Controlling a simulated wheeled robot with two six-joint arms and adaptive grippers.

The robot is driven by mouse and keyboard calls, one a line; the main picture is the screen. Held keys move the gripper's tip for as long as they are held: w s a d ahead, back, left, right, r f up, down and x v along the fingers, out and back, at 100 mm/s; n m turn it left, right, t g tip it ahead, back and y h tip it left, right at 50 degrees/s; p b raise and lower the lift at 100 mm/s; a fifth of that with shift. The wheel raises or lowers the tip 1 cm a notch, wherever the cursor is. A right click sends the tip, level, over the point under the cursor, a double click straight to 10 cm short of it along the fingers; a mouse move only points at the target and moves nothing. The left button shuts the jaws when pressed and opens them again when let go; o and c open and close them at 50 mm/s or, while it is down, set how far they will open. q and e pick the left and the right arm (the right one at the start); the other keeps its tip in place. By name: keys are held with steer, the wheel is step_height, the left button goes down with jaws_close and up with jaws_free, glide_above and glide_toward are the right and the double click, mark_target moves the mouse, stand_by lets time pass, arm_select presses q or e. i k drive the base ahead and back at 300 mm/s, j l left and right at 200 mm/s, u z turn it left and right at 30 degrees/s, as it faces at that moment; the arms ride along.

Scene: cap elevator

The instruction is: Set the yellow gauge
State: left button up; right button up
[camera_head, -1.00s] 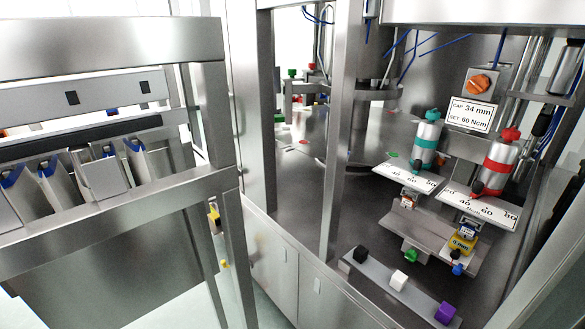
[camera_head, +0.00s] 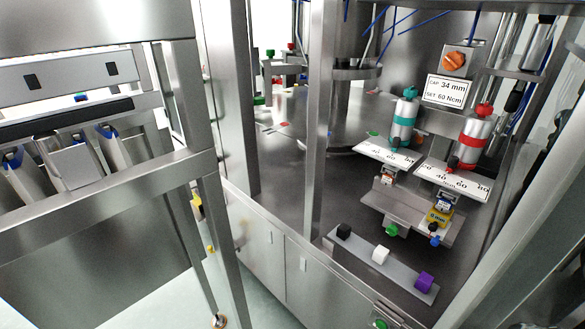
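The yellow gauge (camera_head: 438,217) is a small yellow block with a dark "mm" readout; its number is too small to read surely. It sits low on the right of a steel bracket (camera_head: 402,204), under the right white scale plate (camera_head: 453,182). A black knob (camera_head: 432,228) and a blue knob (camera_head: 435,240) are just below it. A sign (camera_head: 445,91) above reads "CAP 34 mm, SET 60 Ncm". Neither of my grippers is in view.
Teal-banded (camera_head: 403,125) and red-banded (camera_head: 476,135) cylinders stand above the scale plates. A front rail carries black (camera_head: 343,231), white (camera_head: 380,256) and purple (camera_head: 425,282) knobs. A steel post (camera_head: 318,130) stands left of them. A steel rack (camera_head: 90,210) fills the left.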

mark_target(436, 217)
steer(key=z, duration=1.3)
